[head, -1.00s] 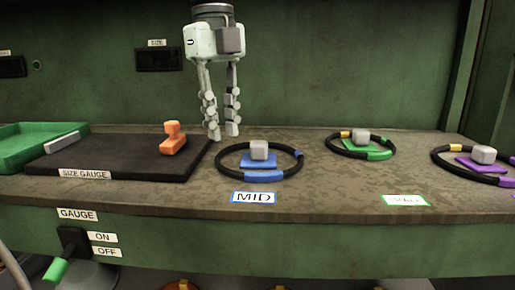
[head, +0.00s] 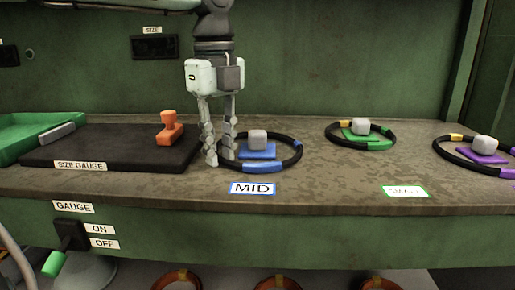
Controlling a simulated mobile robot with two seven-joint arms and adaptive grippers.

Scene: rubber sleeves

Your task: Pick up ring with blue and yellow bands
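A black ring with blue bands (head: 284,164) lies on the bench behind the MID label, around a blue pad (head: 257,152) with a grey block (head: 257,139) on it. I see no yellow band on this ring; its left side is partly hidden by my fingers. My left gripper (head: 220,163) points down at the ring's left edge, with a gap between its fingers. I cannot tell whether the fingers touch the ring. A ring with yellow and green bands (head: 379,145) and a ring with yellow and purple bands (head: 454,137) lie to the right. My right gripper is not in view.
The black size gauge plate (head: 100,145) with an orange handle (head: 170,127) lies left of the gripper. A green tray (head: 20,145) is at the far left. A gauge switch (head: 66,240) is on the bench front. The bench is bare between the rings.

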